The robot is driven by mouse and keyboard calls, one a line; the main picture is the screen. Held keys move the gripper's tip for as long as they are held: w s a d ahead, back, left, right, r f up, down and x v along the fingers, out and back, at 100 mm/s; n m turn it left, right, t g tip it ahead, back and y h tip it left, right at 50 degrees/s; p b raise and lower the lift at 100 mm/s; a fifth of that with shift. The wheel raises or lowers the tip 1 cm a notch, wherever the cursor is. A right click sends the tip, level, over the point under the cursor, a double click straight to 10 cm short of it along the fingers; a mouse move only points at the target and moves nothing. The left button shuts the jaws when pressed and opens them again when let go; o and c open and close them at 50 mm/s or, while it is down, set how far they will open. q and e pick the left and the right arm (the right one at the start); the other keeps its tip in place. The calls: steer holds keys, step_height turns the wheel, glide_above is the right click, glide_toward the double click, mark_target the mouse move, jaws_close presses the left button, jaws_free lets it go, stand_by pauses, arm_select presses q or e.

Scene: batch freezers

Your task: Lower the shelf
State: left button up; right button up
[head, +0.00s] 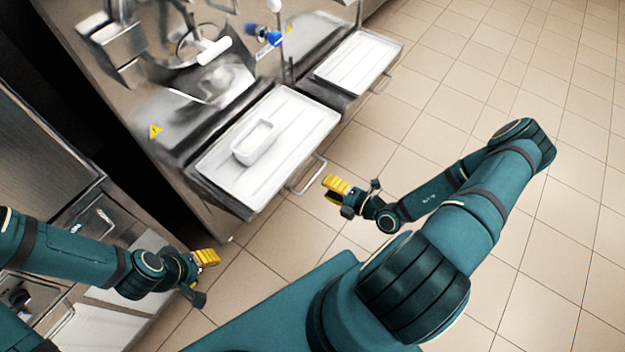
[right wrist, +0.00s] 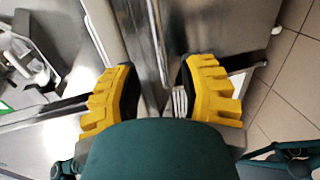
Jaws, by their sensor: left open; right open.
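The nearer shelf (head: 222,176) is a white tray-like panel on the front of the batch freezer, roughly level, with a metal handle (head: 308,176) on its front edge. A small white container (head: 254,141) stands on it. A second white shelf (head: 357,62) is further back. I cannot tell which shelf is meant. My right gripper (head: 352,193) is open and empty, just right of the nearer shelf's handle and apart from it in the picture. Its yellow fingers also show spread in the right wrist view (right wrist: 160,88). My left gripper (head: 204,275) is open and empty, lower left.
The steel freezer front (head: 160,105) carries a spout with a white handle (head: 214,51) and a blue part (head: 264,36) above the shelves. Steel cabinets (head: 40,165) stand at the left. Tiled floor (head: 455,85) is free at the right.

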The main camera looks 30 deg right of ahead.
mark_target(312, 179)
steer(key=x, duration=0.6)
steer(key=shift+w+a+b, duration=0.15)
steer(key=shift+w+b, duration=0.05)
steer(key=shift+b, duration=0.2)
jaws_close()
